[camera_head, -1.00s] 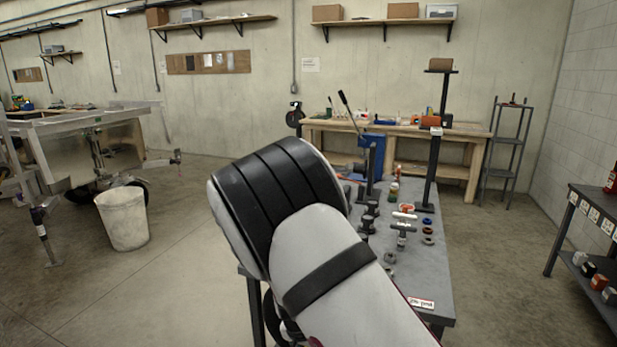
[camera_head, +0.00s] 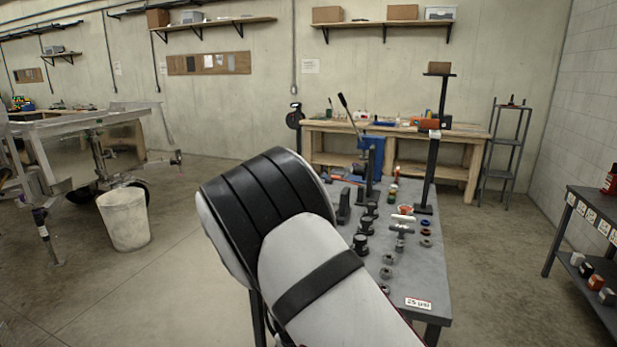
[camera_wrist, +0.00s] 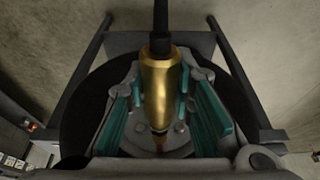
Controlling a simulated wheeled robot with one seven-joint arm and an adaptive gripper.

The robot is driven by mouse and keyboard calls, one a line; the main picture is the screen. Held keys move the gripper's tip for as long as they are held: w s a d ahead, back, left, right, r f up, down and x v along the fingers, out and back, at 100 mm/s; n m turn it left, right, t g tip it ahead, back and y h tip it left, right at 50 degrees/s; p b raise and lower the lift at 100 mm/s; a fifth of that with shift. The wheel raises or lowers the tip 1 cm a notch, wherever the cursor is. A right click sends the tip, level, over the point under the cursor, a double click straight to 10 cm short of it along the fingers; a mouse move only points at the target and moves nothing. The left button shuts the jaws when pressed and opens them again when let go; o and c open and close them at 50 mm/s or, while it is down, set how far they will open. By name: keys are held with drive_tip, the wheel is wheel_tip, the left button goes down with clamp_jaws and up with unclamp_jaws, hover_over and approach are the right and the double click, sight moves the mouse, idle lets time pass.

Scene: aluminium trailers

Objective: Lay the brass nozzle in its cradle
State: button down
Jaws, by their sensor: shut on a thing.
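The brass nozzle (camera_wrist: 159,85) is a gold, rounded, tapering body in the wrist view, with a dark fitting and black hose at its top end. My gripper (camera_wrist: 160,108) is shut on it, with teal finger pads on both sides. Behind the nozzle and gripper is a dark round shape, with grey frame bars around it; I cannot tell whether this is the cradle. In the head view my arm hides the gripper and the nozzle.
A grey bench (camera_head: 423,282) with several dark fittings and rings stands right of my arm. A dark post (camera_head: 431,172) rises from it. A white bin (camera_head: 124,219) stands on the left floor near a metal trailer (camera_head: 75,120). A shelf cart (camera_head: 600,206) is at right.

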drive_tip(key=shift+s+a+p, duration=0.2)
drive_tip(key=shift+s+p, duration=0.05)
drive_tip(key=shift+s, duration=0.25)
drive_tip(key=shift+s+a+p, duration=0.15)
drive_tip(key=shift+s+p, duration=0.1)
drive_tip(key=shift+s, duration=0.25)
